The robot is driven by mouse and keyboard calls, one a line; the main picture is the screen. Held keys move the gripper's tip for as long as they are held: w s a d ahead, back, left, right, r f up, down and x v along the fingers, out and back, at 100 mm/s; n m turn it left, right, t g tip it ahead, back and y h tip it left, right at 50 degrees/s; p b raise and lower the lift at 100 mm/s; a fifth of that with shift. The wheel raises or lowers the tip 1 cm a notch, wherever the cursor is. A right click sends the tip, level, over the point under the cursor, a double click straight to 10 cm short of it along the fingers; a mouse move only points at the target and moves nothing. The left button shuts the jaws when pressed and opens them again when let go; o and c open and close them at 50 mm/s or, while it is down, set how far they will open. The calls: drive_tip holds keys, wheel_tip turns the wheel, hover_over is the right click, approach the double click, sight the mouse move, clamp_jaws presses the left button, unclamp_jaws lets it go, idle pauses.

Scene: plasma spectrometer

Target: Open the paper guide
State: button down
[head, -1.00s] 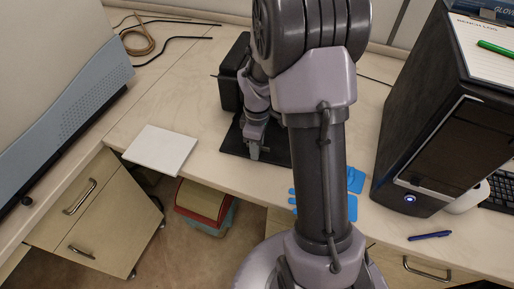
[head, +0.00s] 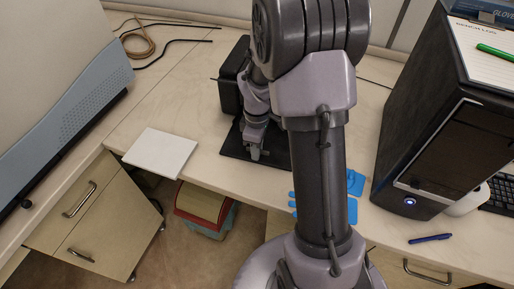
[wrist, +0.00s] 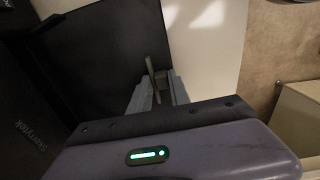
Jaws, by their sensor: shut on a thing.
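A black printer-like device (head: 230,85) stands on the bench left of my arm, and its flat black tray (head: 238,147) lies in front of it. The tray also shows in the wrist view (wrist: 100,55). My gripper (head: 256,153) is low over the tray. In the wrist view, my gripper (wrist: 158,92) is shut on a thin upright grey tab (wrist: 151,72), which looks like the paper guide, standing near the tray's edge. The foot of the tab is hidden between the fingers. My arm hides part of the tray's right side in the head view.
A white sheet (head: 160,153) lies on the bench to the left. A large grey-blue instrument (head: 75,110) stands at far left. A black computer tower (head: 440,125) stands at right, with a blue pen (head: 430,238) in front. Blue gloves (head: 353,182) lie beside my arm.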

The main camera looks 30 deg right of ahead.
drive_tip(key=shift+a, duration=0.1)
idle(0.8)
drive_tip(key=shift+s+a, duration=0.25)
drive_tip(key=shift+s, duration=0.05)
drive_tip(key=shift+s+a, duration=0.7)
drive_tip(key=shift+a, duration=0.05)
drive_tip(key=shift+w+d, duration=0.1)
drive_tip(key=c, duration=1.3)
unclamp_jaws()
drive_tip(key=shift+r, duration=0.1)
wheel_tip(320, 180, up, 17)
drive_tip(key=p, duration=0.6)
drive_tip(key=shift+r+p, duration=0.1)
drive_tip(key=shift+p, duration=0.3)
